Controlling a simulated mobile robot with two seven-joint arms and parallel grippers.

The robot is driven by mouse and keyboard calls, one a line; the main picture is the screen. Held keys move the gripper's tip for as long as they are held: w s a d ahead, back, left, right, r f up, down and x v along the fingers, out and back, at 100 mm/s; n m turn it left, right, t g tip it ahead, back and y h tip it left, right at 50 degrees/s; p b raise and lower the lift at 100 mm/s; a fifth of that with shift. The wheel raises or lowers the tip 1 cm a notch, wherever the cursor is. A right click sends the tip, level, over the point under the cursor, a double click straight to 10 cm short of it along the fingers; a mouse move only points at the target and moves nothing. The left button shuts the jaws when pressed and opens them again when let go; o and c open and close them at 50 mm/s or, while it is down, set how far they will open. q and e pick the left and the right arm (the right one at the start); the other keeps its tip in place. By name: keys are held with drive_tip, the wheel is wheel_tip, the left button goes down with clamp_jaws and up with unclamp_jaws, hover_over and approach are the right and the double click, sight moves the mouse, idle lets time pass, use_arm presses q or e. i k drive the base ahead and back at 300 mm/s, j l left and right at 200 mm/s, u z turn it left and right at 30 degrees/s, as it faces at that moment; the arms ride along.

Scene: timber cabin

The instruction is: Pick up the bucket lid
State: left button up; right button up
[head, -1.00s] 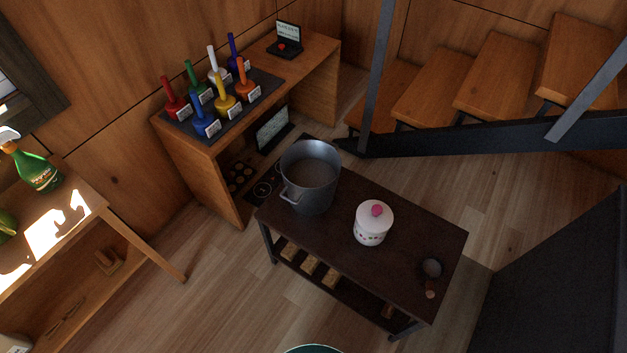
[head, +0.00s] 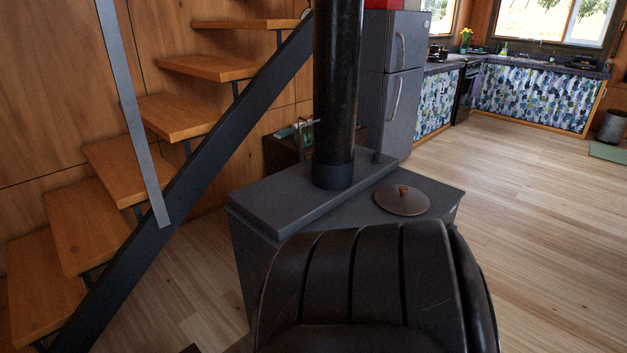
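A round, dark brown lid (head: 404,200) with a small orange-brown knob lies flat on top of the grey stove (head: 345,215), right of its black flue pipe. I cannot tell for sure that it is the bucket lid. A grey bucket-like bin (head: 612,127) stands on the floor at the far right edge; I cannot make out a lid on it. Neither of my grippers is in view.
A dark leather chair (head: 365,285) stands close in front of the stove. Wooden stairs (head: 150,120) with a dark stringer rise at the left. A grey fridge (head: 395,80) and kitchen counters are behind. The wooden floor (head: 540,220) at the right is clear.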

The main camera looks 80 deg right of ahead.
sight(402, 200)
drive_tip(key=z, duration=1.45)
